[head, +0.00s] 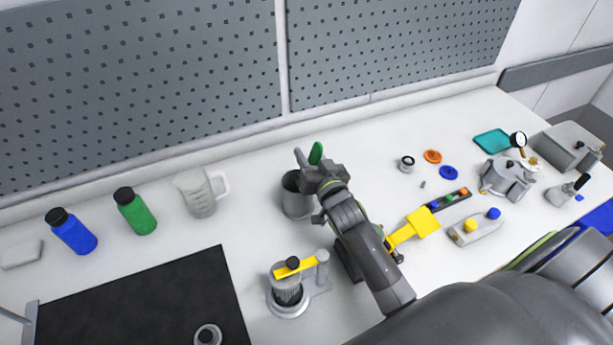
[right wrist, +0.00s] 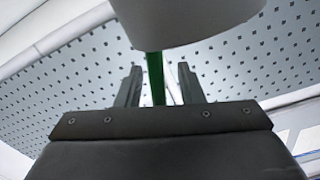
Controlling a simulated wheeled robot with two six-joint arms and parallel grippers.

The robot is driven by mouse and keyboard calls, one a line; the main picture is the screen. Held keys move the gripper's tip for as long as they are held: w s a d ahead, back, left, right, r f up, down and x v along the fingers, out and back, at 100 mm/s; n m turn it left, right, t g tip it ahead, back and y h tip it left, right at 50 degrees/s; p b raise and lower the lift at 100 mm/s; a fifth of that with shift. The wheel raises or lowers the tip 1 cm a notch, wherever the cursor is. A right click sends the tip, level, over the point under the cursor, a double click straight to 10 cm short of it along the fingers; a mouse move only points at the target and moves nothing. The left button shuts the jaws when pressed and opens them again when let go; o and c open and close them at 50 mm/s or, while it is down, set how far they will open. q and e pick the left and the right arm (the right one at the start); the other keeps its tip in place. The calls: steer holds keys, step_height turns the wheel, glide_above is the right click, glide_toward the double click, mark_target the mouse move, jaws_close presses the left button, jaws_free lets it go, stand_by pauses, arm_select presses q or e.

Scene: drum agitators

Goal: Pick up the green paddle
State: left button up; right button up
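The green paddle (head: 316,153) shows in the head view as a green end rising beside my right gripper (head: 309,160), at the grey cup. In the right wrist view the green paddle (right wrist: 155,78) is a narrow strip between the two fingers of my right gripper (right wrist: 158,84). The fingers are apart, with a gap on each side of the strip. The grey cup (head: 292,197) is partly hidden by my right gripper. A pale rounded body, likely this cup (right wrist: 185,22), covers the paddle's other end in the wrist view. My left gripper is not in view.
A clear pitcher (head: 199,194) stands left of the cup, with green (head: 137,214) and blue (head: 75,236) bottles farther left. A device with a yellow bar (head: 287,290) stands in front. A yellow-handled piece (head: 417,228) lies right of my arm. A pegboard (head: 140,85) rises behind.

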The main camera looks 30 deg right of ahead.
jaws_close()
